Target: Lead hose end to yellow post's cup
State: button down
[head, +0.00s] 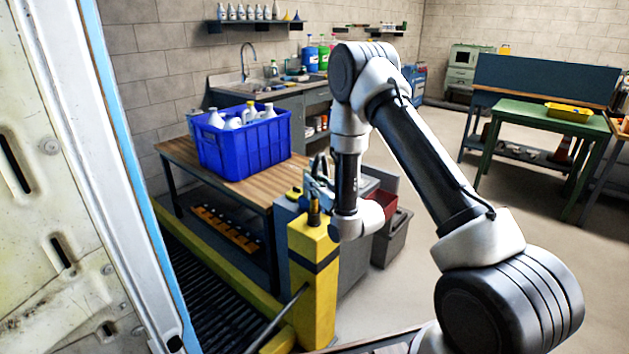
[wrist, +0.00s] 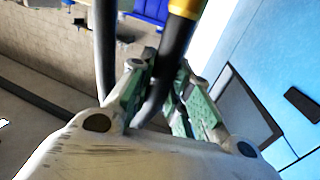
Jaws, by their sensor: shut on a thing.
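The yellow post (head: 313,285) with a dark band stands left of my lower arm in the head view. My gripper (head: 318,186) is just above its top, partly hidden by my wrist. In the wrist view my gripper (wrist: 158,100) has its green-padded fingers shut on the black hose (wrist: 168,72). The hose has a yellow band (wrist: 186,8) at the top edge of that view. In the head view a dark, brassy hose end (head: 314,207) points down at the post's top. The cup is not clearly visible, and I cannot tell whether the end is inside it.
A wooden-topped table (head: 178,152) with a blue crate (head: 243,143) of bottles stands behind the post. A white vehicle panel with a blue edge (head: 130,160) fills the left. A grey bin (head: 392,240) stands behind my arm. Open floor lies to the right.

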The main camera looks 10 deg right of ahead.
aim_at(315, 198)
jog(key=shift+f, duration=1.55)
jog(key=c, duration=1.3)
grip_release()
jog(key=shift+o, duration=0.2)
